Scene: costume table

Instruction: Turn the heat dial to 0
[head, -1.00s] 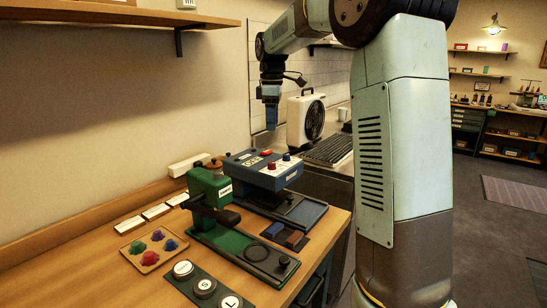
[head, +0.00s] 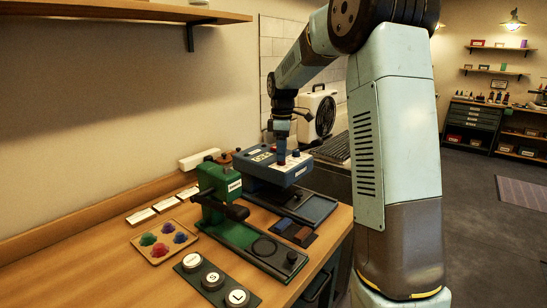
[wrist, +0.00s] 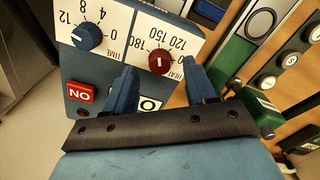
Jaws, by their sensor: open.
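The blue heat press (head: 285,177) stands on the table, with a white control panel on its top. In the wrist view, the dark red heat dial (wrist: 160,63) sits by the numbers 180, 150 and 120 and the word HEAT. It has a small white mark, but I cannot tell which number this points to. My gripper (wrist: 160,68) is open, with one blue finger on each side of the heat dial in the picture. I cannot tell whether the fingers touch it. In the head view my gripper (head: 281,158) is down at the panel.
A green press (head: 214,187) stands beside the blue one. A tray of coloured pieces (head: 153,255) and a board of round lettered discs (head: 190,280) lie nearer.

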